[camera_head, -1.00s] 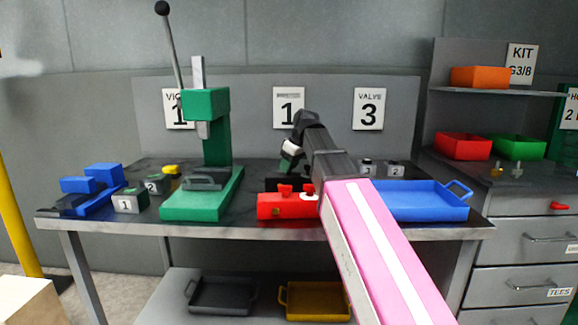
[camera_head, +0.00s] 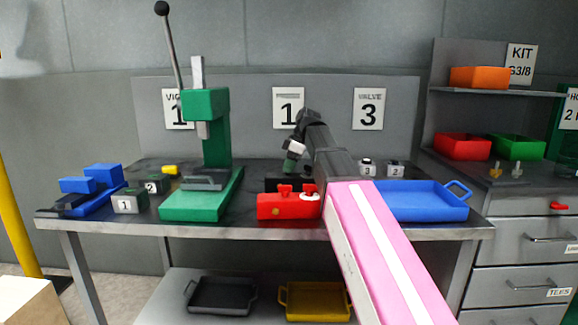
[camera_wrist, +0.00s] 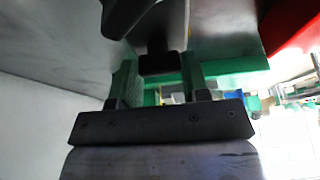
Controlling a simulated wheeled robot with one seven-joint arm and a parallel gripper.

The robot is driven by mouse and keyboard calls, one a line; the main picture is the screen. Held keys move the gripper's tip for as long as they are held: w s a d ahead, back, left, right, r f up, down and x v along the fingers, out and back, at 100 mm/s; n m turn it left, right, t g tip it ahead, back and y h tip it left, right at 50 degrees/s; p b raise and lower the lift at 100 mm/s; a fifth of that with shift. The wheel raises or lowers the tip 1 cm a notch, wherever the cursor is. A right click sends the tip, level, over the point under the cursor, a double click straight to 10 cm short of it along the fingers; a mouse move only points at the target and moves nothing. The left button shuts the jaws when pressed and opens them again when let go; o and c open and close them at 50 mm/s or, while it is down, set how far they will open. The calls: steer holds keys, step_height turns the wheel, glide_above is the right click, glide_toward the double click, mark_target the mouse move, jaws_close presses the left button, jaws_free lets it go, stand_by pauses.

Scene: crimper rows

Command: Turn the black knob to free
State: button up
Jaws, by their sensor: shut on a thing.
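A low black block (camera_head: 285,184) stands on the bench just behind a red block, partly hidden by it. My gripper (camera_head: 290,168) is low over this black block, with its green fingers pointing down. In the wrist view, my gripper (camera_wrist: 159,82) has its two green fingers on either side of a black part, which looks like the black knob (camera_wrist: 160,63). The fingers are shut on it. The knob's pointer and any markings cannot be made out, and in the head view the knob is hidden or too small to tell.
The red block (camera_head: 285,207) with a red knob and a white dial stands close in front. A green press (camera_head: 202,199) is to the left. A blue tray (camera_head: 420,205) lies to the right of my arm. Small numbered blocks (camera_head: 367,168) stand behind the tray.

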stand_by(0.3)
steer(key=o, duration=0.9)
steer(key=v, duration=1)
steer(key=shift+d+r, duration=0.1)
steer(key=shift+r, duration=0.3)
